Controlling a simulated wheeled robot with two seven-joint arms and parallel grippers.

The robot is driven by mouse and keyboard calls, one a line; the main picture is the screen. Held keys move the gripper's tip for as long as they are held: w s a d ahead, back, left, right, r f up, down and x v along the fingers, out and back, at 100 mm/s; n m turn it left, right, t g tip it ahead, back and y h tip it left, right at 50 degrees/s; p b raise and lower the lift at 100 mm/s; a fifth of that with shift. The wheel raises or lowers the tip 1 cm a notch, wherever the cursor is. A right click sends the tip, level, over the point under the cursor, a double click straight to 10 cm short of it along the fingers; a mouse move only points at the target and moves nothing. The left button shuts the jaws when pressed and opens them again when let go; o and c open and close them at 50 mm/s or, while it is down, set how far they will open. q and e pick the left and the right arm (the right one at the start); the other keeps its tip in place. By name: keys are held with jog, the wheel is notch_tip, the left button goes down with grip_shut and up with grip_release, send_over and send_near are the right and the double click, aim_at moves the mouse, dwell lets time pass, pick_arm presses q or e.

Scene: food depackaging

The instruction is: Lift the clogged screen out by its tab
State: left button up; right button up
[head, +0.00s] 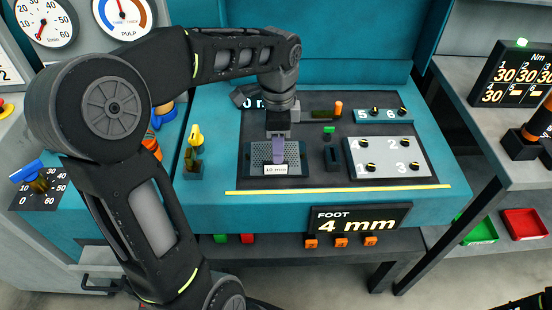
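The perforated grey screen (262,152) lies in a dark recess on the teal bench, with a white "10 mm" label (276,170) at its front edge. Whether the screen is clogged does not show clearly. My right gripper is not in view.
Right of the screen are a small black slot block (333,159) with a green piece behind it, and a grey plate with several numbered knobs (386,175). A yellow-topped tool (195,140) stands at left. A "FOOT 4 mm" sign (357,219) hangs at the front edge.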

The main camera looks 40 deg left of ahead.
pick_arm(q)
jog(key=shift+f, duration=0.4)
jog(key=shift+s+f, duration=0.1)
notch_tip(320, 180, down, 5)
jog(key=shift+f+p, duration=0.1)
jog(key=shift+p, duration=0.3)
jog(key=shift+c, duration=0.6)
grip_shut()
dwell(0.9)
